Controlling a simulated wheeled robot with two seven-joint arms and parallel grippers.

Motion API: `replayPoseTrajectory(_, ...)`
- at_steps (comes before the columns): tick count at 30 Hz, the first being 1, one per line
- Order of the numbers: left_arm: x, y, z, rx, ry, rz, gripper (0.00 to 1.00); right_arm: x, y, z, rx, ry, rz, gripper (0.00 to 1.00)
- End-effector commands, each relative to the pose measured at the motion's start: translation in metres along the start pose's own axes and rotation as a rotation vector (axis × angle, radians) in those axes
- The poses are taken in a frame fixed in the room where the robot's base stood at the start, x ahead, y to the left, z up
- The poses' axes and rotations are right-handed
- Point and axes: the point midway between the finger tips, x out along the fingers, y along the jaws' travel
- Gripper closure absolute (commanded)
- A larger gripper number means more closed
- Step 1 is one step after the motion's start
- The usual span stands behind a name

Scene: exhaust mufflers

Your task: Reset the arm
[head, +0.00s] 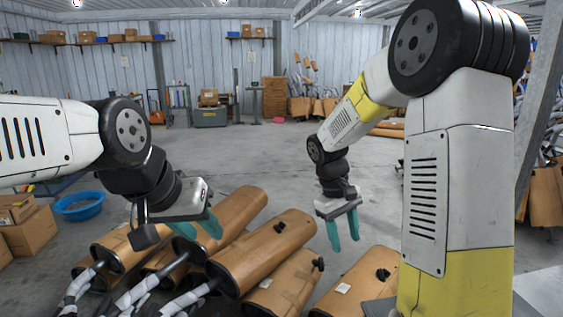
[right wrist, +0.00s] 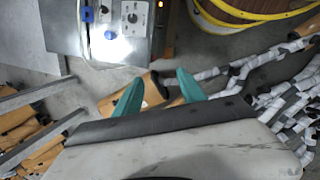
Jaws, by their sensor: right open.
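My left gripper (head: 200,230) hangs at the left in the head view, its teal fingers apart, just above the mufflers. I see nothing held between them. My right gripper (head: 345,240) points down near the middle, over the right part of the muffler group, with its teal fingers apart and empty. In the right wrist view its fingers (right wrist: 158,90) also stand apart. Several brown exhaust mufflers lie on the floor, among them a middle one (head: 266,250) and a right one (head: 285,288). The left gripper hides part of the mufflers behind it.
A blue basin (head: 80,206) and cardboard boxes (head: 27,228) stand at the left. Wrapped pipes (head: 140,288) extend from the mufflers. More mufflers lean at the back wall. The floor beyond the group is largely clear. A metal box with knobs (right wrist: 120,25) shows in the right wrist view.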

Motion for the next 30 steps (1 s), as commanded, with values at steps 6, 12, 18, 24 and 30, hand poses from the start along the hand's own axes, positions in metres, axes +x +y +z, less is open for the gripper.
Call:
replayPoseTrajectory(6, 0.000, 0.000, 0.000, 0.000, 0.000, 0.000, 0.64, -0.053, -0.011, 0.047, 0.139, 0.194, -0.084, 0.53)
replayPoseTrajectory(12, 0.000, 0.000, 0.000, 0.000, 0.000, 0.000, 0.64, -0.088, -0.027, 0.088, 0.256, 0.366, -0.151, 0.53)
replayPoseTrajectory(18, 0.000, 0.000, 0.000, 0.000, 0.000, 0.000, 0.64, -0.114, -0.047, 0.127, 0.365, 0.537, -0.207, 0.53)
replayPoseTrajectory(24, 0.000, 0.000, 0.000, 0.000, 0.000, 0.000, 0.64, -0.126, -0.064, 0.153, 0.442, 0.664, -0.243, 0.53)
replayPoseTrajectory(30, 0.000, 0.000, 0.000, 0.000, 0.000, 0.000, 0.64, -0.128, -0.071, 0.161, 0.472, 0.711, -0.258, 0.53)
